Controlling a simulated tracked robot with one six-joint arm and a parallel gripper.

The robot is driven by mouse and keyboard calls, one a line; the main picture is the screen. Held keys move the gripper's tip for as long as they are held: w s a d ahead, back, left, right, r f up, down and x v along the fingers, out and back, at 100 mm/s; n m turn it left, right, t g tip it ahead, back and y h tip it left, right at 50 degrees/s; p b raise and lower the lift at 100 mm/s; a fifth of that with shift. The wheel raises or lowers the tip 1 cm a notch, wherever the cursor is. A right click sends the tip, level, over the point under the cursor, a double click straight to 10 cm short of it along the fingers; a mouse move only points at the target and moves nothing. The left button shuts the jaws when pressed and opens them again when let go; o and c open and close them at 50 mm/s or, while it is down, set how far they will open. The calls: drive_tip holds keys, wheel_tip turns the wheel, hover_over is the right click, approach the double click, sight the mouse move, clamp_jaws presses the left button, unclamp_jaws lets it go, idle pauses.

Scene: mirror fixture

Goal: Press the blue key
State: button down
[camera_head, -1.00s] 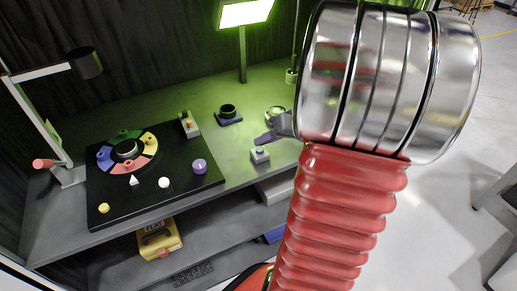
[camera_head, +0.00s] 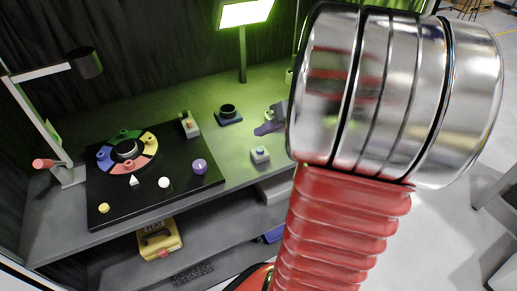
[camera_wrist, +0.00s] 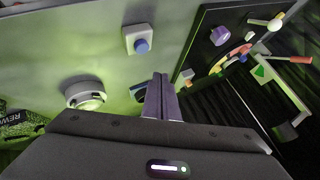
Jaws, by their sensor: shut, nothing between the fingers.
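The blue key (camera_head: 260,151) is a small round button on top of a pale grey box (camera_head: 261,158) near the front edge of the table. The key also shows in the wrist view (camera_wrist: 142,46), on the pale box (camera_wrist: 130,36) above the fingertips. My gripper (camera_head: 259,131) is shut and empty, its purple-grey fingers just behind the box in the head view. In the wrist view the closed fingers (camera_wrist: 161,80) point up the picture, with a visible gap between the tips and the box. The key is in full sight in both views.
A black board (camera_head: 140,190) with coloured ring segments, a purple knob (camera_head: 199,166) and small pieces lies to the left. A pale round fixture (camera_wrist: 84,94) lies left of my fingers in the wrist view.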

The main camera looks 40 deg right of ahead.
wheel_tip(320, 180, up, 2)
drive_tip(key=shift+r, duration=0.2)
idle(0.6)
drive_tip(key=s+a+r+n+g+h, duration=0.1)
drive_tip(key=s+a, duration=0.2)
drive_tip(key=a, duration=0.6)
drive_tip(key=s+a+r+n+g+h, duration=0.1)
drive_tip(key=s+a+n, duration=0.1)
drive_tip(key=a, duration=0.8)
drive_tip(key=s+a+r+n+g+h, duration=0.1)
drive_tip(key=s+a, duration=0.3)
drive_tip(key=a, duration=0.5)
drive_tip(key=shift+a+r+n, duration=0.2)
drive_tip(key=shift+r+n, duration=0.15)
drive_tip(key=shift+n, duration=0.25)
